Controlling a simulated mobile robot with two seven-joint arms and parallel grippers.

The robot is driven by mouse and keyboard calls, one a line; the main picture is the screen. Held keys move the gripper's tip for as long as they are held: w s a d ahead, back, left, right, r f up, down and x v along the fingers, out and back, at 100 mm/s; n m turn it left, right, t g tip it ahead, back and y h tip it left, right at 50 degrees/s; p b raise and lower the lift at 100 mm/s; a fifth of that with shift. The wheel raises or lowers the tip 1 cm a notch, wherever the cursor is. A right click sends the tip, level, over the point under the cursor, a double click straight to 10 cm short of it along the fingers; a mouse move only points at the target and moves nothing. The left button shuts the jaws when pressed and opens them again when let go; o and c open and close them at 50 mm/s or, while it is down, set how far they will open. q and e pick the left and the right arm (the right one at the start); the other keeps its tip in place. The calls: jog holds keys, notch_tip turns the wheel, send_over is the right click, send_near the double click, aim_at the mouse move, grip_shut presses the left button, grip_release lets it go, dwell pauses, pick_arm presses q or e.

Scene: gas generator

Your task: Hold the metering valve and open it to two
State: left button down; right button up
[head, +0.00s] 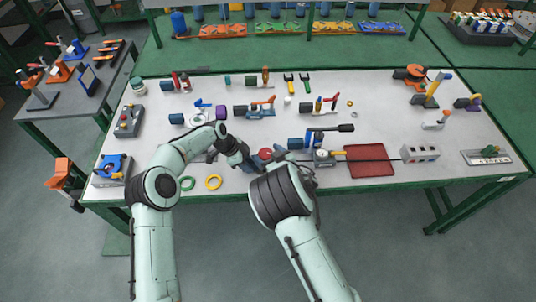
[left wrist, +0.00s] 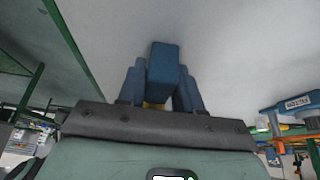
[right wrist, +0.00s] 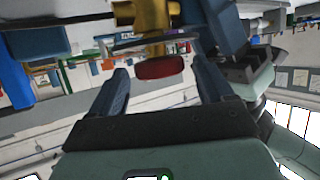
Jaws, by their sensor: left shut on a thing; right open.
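The metering valve has a brass body (right wrist: 150,18), a red knob (right wrist: 160,67) and a blue block-like end (left wrist: 163,70). In the head view its red knob (head: 265,153) shows near the table's front edge, between my two arms. My left gripper (left wrist: 162,80) is shut on the blue end, one finger on each side. My right gripper (right wrist: 158,75) is open, with the red knob between or just beyond its fingertips; I cannot tell whether they touch it. The right arm hides much of the valve in the head view.
Green and yellow rings (head: 213,183) lie left of the valve. Several other valves and tools stand behind. The table's front edge (head: 420,185) is close.

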jog(key=c, duration=1)
jog(key=shift+c, duration=0.2)
jog(key=shift+s+d+f+g+y, duration=0.2)
jog(key=shift+f+g+y, duration=0.15)
jog(key=shift+f, duration=0.2)
jog(key=shift+w+r+n+g+y, duration=0.15)
jog(key=shift+r+n+g+y, duration=0.15)
jog(key=shift+n, duration=0.25)
jog(key=shift+w+r+n+g+y, duration=0.15)
jog(key=shift+n+y, duration=0.2)
jog(key=shift+n, duration=0.2)
jog(key=shift+w+d+r+n+g+y, duration=0.1)
jog(key=shift+w+n+g+y, duration=0.05)
jog(key=shift+n+g+y, duration=0.8)
jog(key=n+g+y, duration=0.1)
jog(key=n+g, duration=0.2)
jog(key=n+g+y, duration=0.1)
jog(key=n, duration=0.1)
jog(key=shift+w+r+g+y, duration=0.2)
jog(key=shift+w+g+y, duration=0.1)
jog(key=shift+g+y, duration=0.05)
jog(key=shift+n+g, duration=0.25)
jog(key=shift+g, duration=0.05)
